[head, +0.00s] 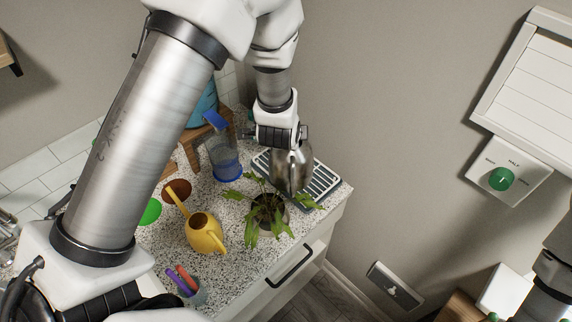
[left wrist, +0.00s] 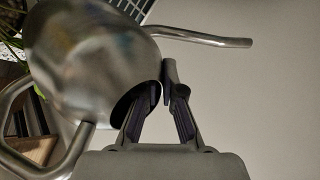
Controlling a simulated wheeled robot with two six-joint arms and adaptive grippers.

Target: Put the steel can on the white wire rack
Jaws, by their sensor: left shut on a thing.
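The steel can (head: 288,174) is a shiny watering can with a thin spout and a curved handle. My left gripper (head: 278,140) is shut on the can's rim from above; the left wrist view shows its fingers (left wrist: 163,92) at the rim of the can (left wrist: 85,60). A corner of the rack (left wrist: 128,6) shows at the top in the left wrist view.
A potted plant (head: 266,212) stands just in front of the can, its leaves close to the rack. A yellow watering can (head: 204,233) and a clear blue-based container (head: 223,158) are to the left.

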